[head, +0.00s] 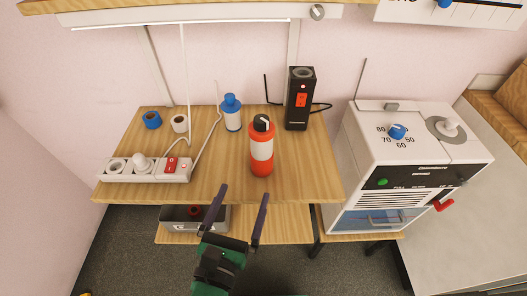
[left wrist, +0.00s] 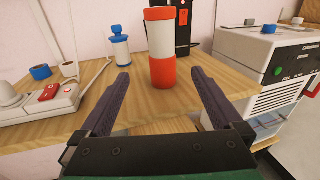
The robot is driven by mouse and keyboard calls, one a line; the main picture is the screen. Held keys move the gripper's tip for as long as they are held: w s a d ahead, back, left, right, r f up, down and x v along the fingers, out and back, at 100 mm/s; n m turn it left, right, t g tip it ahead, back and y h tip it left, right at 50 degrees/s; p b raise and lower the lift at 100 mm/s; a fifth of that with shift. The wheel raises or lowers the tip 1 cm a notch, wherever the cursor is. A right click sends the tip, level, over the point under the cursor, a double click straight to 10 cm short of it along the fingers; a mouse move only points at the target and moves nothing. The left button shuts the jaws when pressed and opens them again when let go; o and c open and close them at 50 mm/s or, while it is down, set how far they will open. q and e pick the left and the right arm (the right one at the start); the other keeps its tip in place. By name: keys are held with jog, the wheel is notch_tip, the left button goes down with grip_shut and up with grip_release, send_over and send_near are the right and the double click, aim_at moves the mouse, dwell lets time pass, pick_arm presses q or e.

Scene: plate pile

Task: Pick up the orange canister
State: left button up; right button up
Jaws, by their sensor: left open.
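The orange canister (head: 262,162) stands upright near the front of the wooden table, with a white band around its middle and a dark cap. My left gripper (head: 241,190) is open and empty in front of the table's front edge, a little to the left of the canister. It also shows in the left wrist view (left wrist: 159,75), its fingers spread wide. My right gripper is not in view.
A blue-and-white bottle (head: 232,118) stands behind the canister to the left, and a black device (head: 299,98) behind to the right. A power strip (head: 145,170) and tape rolls (head: 152,120) lie at left. A white machine (head: 415,150) stands right of the table (head: 215,185).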

aim_at(258, 154)
pick_arm(q)
jog(key=p+x, duration=0.1)
jog(key=x, duration=0.3)
jog(key=r+p+x, duration=0.1)
jog(key=p+x, duration=0.1)
jog(key=x, duration=0.3)
jog(key=r+p+x, duration=0.1)
jog(key=x, duration=0.3)
jog(key=shift+w+d+p, duration=0.3)
jog(key=shift+w, duration=0.05)
jog(key=shift+w+d+f, duration=0.1)
jog(key=shift+w+f, duration=0.15)
jog(key=shift+w, duration=0.2)
jog(key=shift+s, duration=0.1)
jog(key=c, duration=1.4)
grip_shut()
jog(key=shift+r, duration=0.1)
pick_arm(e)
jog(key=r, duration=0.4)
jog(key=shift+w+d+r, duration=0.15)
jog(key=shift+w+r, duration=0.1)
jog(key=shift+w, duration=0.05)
